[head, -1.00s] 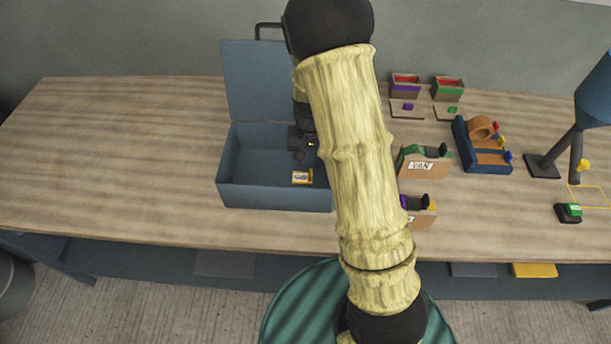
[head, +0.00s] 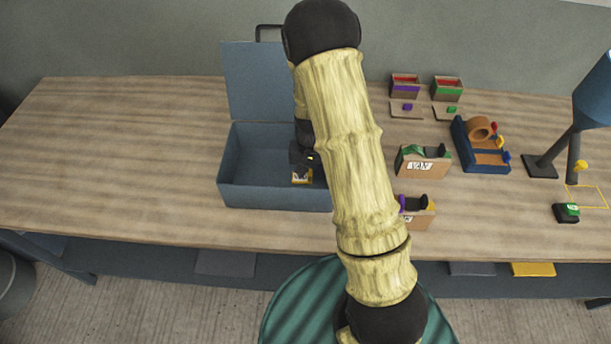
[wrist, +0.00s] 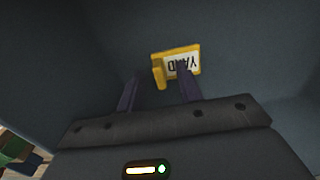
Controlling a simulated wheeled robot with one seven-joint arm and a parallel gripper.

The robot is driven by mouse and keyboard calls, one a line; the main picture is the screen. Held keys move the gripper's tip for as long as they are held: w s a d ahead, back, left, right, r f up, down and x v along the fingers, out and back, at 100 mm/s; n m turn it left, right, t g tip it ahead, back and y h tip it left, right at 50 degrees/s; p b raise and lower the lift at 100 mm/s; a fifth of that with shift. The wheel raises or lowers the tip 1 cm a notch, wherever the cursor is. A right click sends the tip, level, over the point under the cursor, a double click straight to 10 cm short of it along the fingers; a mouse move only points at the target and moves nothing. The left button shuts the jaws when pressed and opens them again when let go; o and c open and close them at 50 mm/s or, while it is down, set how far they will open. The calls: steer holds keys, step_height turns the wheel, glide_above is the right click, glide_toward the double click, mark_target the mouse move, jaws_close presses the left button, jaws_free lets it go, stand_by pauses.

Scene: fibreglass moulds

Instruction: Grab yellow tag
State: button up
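The yellow tag (wrist: 178,64) lies on the floor of the open blue-grey box, with a white label reading "YARD" upside down in the wrist view. In the head view the yellow tag (head: 301,175) is near the box's front wall. My gripper (wrist: 158,82) is open, its two dark fingers apart and pointing toward the tag's near edge. Nothing is seen between the fingers except part of the tag's raised yellow end. In the head view my gripper (head: 303,158) is down inside the box just behind the tag; my arm hides the box's right side.
The blue-grey box (head: 262,196) has walls around the tag and a raised lid (head: 258,80) behind. To the right stand brown card holders (head: 424,165), a blue tape dispenser (head: 482,150) and a lamp (head: 565,140). The table left of the box is clear.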

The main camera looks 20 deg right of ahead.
mark_target(310, 172)
steer(key=shift+c, duration=0.3)
jaws_close()
steer(key=shift+r, duration=0.1)
step_height(310, 172, up, 10)
steer(key=shift+b, duration=0.45)
stand_by(0.3)
